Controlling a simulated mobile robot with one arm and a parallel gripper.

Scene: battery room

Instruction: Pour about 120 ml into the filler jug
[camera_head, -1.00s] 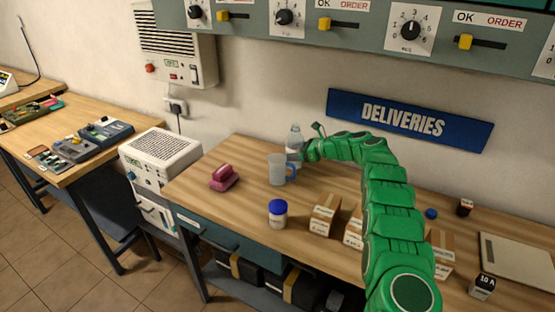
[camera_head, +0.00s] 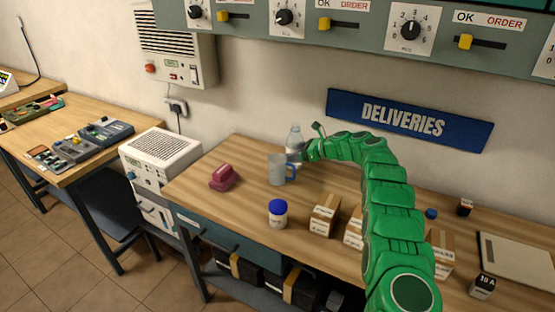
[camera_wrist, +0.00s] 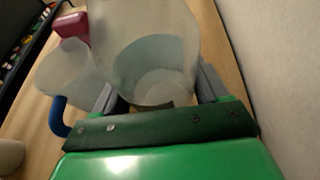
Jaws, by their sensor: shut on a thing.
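A clear bottle (camera_head: 294,139) stands at the back of the bench by the wall, and looks upright. My gripper (camera_wrist: 155,98) is shut on it; in the wrist view the bottle (camera_wrist: 148,50) fills the space between the fingers, with a pale liquid level showing inside. The filler jug (camera_head: 276,170), translucent grey with a blue handle, stands on the bench just in front of the bottle. In the wrist view the jug (camera_wrist: 66,75) is beside the bottle on the left, its blue handle (camera_wrist: 57,116) towards me. The liquid level in the jug cannot be made out.
A maroon object (camera_head: 222,178) lies left of the jug. A white tub with a blue lid (camera_head: 277,213) and small cardboard boxes (camera_head: 325,215) stand in front. A blue cap (camera_head: 431,213) lies to the right. The wall is close behind the bottle.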

